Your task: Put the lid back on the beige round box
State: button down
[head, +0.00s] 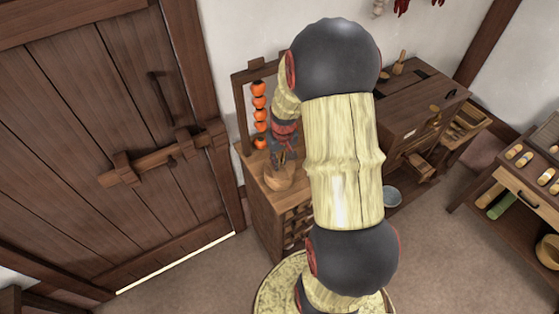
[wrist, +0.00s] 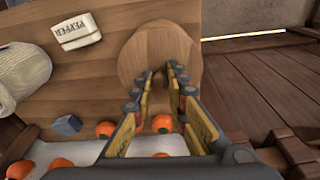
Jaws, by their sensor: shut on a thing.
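My gripper (head: 283,160) is low over the wooden cabinet top beside the door, pointing down. In the wrist view its two fingers (wrist: 164,75) are shut on a round wooden piece (wrist: 160,46), which looks like the lid. The fingertips meet its near part; the exact grip is hard to see. In the head view a round wooden shape (head: 279,180) shows just under the gripper. I cannot tell whether a box is under it or whether it touches the top. A beige rounded container (wrist: 22,76) lies at the left of the wrist view; I cannot tell whether it is the box.
A white pepper packet (wrist: 76,31) and a small blue block (wrist: 67,125) are on the cabinet top (wrist: 100,85). Orange fruits (head: 259,102) hang in a wooden frame close to my gripper. The plank door (head: 110,130) is at the left. A dark desk (head: 420,100) stands at the right.

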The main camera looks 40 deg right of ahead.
dwell(0.3)
jog(key=c, duration=1.8)
grip_release()
jog(key=o, duration=0.4)
jog(key=shift+o, duration=0.9)
jog(key=shift+r, duration=0.1)
jog(key=shift+r+p, duration=2.25)
jog(key=shift+r, duration=1.15)
jog(key=shift+c, duration=1.4)
